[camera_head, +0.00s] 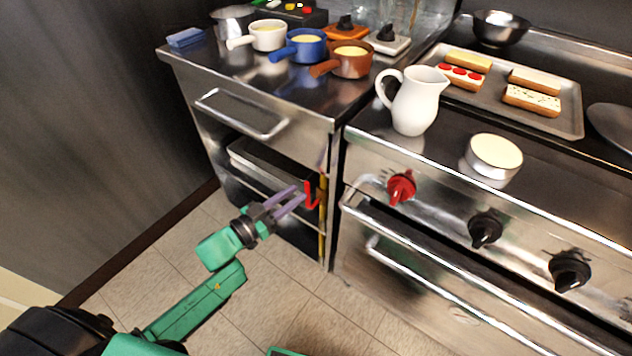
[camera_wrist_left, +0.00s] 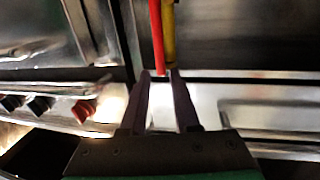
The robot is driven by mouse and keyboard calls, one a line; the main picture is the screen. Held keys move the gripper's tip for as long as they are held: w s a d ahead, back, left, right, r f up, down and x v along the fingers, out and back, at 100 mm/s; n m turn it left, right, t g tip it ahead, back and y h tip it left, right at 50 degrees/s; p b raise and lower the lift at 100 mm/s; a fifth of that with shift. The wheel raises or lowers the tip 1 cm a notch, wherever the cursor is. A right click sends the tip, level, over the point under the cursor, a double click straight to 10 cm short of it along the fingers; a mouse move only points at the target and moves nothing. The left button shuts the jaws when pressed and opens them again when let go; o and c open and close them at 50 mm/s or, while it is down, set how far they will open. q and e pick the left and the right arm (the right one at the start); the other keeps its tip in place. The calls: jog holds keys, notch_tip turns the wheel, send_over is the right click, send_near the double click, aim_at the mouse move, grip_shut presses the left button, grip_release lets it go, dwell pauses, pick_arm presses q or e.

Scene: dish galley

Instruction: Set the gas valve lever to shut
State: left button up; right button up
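The gas valve lever (camera_head: 310,198) is red and sits on the yellow gas pipe (camera_head: 322,238) in the gap between the counter and the stove. In the left wrist view the red lever (camera_wrist_left: 157,38) runs alongside the yellow pipe (camera_wrist_left: 169,35), nearly parallel to it. My left gripper (camera_head: 298,195) is just left of the lever, its two purple fingers apart. In the wrist view the lever's end lies between or just beyond the fingertips (camera_wrist_left: 160,74); I cannot tell whether they touch it. My right gripper is out of view.
The stove's red knob (camera_head: 401,187) and oven handle (camera_head: 440,268) stand out to the right of the pipe. A drawer handle (camera_head: 240,115) projects from the left counter (camera_head: 300,106). A white jug (camera_head: 415,102) stands near the stove's edge.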

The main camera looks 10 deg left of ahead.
pick_arm(q)
jog(key=x, duration=0.8)
jog(key=shift+b, duration=0.35)
grip_shut()
dwell(0.7)
